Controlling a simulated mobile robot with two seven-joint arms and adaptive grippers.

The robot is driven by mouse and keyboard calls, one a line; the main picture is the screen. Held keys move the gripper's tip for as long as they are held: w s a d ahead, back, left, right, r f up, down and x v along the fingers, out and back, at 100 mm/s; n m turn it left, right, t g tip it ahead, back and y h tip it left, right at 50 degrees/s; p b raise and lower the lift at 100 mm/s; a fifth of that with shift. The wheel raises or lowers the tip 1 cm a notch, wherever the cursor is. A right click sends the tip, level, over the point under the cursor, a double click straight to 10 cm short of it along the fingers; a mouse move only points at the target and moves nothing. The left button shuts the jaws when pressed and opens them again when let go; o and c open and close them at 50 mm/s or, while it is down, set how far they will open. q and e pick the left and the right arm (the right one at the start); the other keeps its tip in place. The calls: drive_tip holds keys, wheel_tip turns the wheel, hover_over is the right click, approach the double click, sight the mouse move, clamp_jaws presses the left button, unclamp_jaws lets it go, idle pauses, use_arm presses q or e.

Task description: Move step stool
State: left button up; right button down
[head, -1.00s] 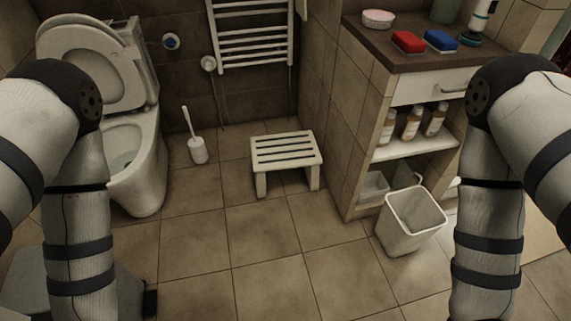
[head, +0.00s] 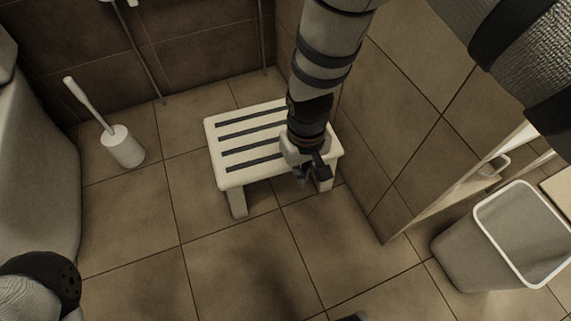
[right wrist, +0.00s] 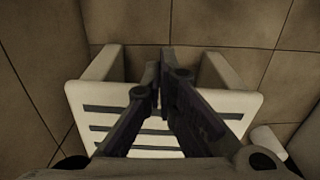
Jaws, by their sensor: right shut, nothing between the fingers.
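The step stool (head: 240,170) is white with dark slots across its top. It stands upright on the tiled floor near the tiled side wall. My right gripper (head: 308,176) is at the stool's right front part, partly hiding the top there. The right wrist view shows the stool (right wrist: 88,95) with two legs beyond its edge. There the right gripper's fingers (right wrist: 160,78) are together and empty, in front of the slotted top near that edge. I cannot tell whether they touch it. My left gripper is out of view; part of my left arm shows at lower left.
A toilet brush in a white holder (head: 123,147) stands left of the stool. A waste bin (head: 480,245) is at the right beside the cabinet, and the toilet (head: 35,165) is at the left edge. The floor in front of the stool is clear.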

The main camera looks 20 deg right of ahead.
wheel_tip(320, 180, down, 9)
drive_tip(key=b, duration=0.4)
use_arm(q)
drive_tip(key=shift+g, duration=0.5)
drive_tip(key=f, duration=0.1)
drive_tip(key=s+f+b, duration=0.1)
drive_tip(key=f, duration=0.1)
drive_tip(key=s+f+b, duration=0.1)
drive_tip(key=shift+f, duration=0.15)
use_arm(e)
drive_tip(key=w, duration=0.3)
drive_tip(key=shift+w+a, duration=0.1)
drive_tip(key=shift+w, duration=0.1)
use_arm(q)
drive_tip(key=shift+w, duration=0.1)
